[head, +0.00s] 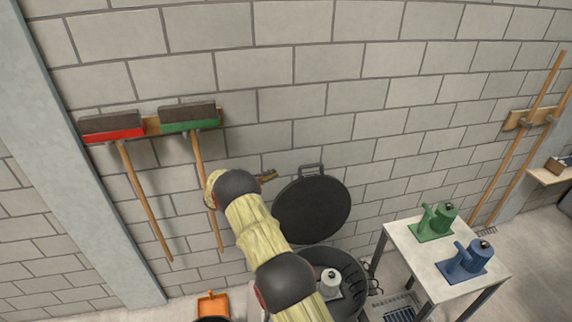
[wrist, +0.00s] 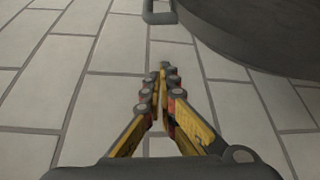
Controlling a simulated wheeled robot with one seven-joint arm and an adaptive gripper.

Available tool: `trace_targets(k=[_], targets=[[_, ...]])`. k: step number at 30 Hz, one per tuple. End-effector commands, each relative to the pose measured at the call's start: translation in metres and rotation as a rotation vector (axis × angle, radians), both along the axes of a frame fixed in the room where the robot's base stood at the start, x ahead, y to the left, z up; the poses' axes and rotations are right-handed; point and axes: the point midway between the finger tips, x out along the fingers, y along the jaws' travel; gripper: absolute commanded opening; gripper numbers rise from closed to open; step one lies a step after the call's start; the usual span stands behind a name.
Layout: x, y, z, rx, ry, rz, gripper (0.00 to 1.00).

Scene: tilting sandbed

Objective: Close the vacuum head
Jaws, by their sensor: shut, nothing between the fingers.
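The vacuum head (head: 312,208) is a round, dark lid standing tilted up behind its drum, with a handle (head: 311,170) on its top edge. The open vacuum drum (head: 352,297) is below it, partly hidden by my arm, with a pale fitting inside. My gripper (head: 268,176) is to the left of the lid's upper edge and apart from it. In the wrist view my gripper (wrist: 163,72) is shut and empty, pointing at the wall. The lid (wrist: 265,35) fills the upper right there, and its handle (wrist: 158,14) is at the top, beyond the fingertips.
A block wall (head: 295,95) is close behind. Red (head: 112,127) and green (head: 189,117) brooms hang at left. A pale table (head: 425,265) at right holds a green device (head: 434,222) and a blue device (head: 464,260). An orange dustpan (head: 212,305) is at bottom left.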

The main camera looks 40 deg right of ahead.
Motion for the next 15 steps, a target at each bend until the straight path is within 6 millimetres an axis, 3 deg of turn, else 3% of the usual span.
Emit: trace_targets(k=[8,15], targets=[[0.001,-0.021,-0.005,-0.013,0.003,0.003,0.00],[0.000,-0.065,-0.008,-0.012,0.003,0.003,0.00]])
